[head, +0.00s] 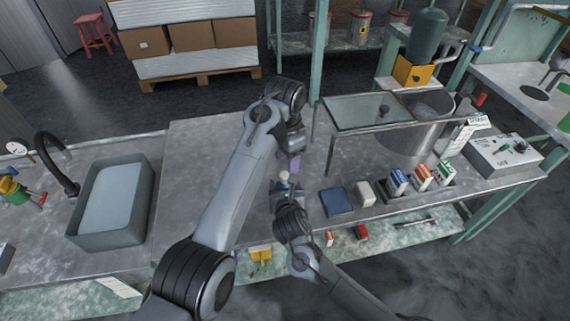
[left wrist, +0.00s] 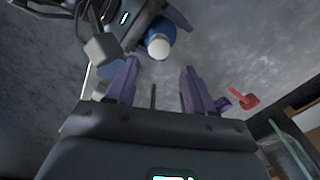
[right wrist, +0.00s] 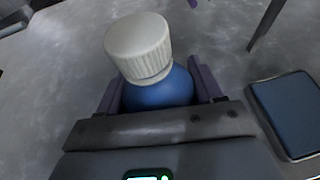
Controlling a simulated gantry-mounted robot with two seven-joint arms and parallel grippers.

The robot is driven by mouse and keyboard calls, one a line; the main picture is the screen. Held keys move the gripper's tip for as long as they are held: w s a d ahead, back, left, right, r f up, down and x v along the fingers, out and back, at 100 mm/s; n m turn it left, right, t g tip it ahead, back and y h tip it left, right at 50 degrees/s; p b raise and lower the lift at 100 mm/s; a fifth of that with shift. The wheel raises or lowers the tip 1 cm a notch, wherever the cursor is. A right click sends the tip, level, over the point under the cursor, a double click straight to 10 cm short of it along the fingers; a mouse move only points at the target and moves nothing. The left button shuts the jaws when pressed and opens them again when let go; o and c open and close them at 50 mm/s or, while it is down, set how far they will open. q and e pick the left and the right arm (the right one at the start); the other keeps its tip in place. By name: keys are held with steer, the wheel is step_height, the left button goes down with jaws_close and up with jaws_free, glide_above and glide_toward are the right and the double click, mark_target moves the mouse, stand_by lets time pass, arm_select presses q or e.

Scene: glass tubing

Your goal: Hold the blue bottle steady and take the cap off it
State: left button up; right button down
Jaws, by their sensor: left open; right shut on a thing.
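The blue bottle (right wrist: 160,90) stands between the fingers of my right gripper (right wrist: 160,98), which is shut on its body. Its ribbed white cap (right wrist: 138,46) sits on top of the bottle. In the head view the white cap (head: 283,176) shows small above my right gripper (head: 287,196). My left gripper (left wrist: 153,85) is open and empty, with purple fingers. In the left wrist view the cap (left wrist: 159,47) lies beyond the gap between those fingers, apart from them. In the head view the left gripper (head: 288,162) is just above and beyond the cap.
A dark blue pad (head: 337,202) and a pale block (head: 366,194) lie right of the bottle. Small cartons (head: 421,177) stand farther right. A glass-topped stand (head: 375,112) is behind them. A sink (head: 115,202) is at the left.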

mark_target(285, 174)
arm_select(q)
steer(key=shift+w+d+r+m+t, duration=0.2)
steer(key=shift+w+r+m+t, duration=0.1)
steer(key=shift+r, duration=0.35)
steer(key=n, duration=0.4)
steer(key=r+n, duration=0.1)
steer(key=n, duration=0.4)
steer(key=s+a+r+n, duration=0.1)
steer(key=n, duration=0.3)
steer(key=shift+n+g, duration=0.4)
steer(key=shift+f+n, duration=0.3)
steer(key=shift+f, duration=3.65)
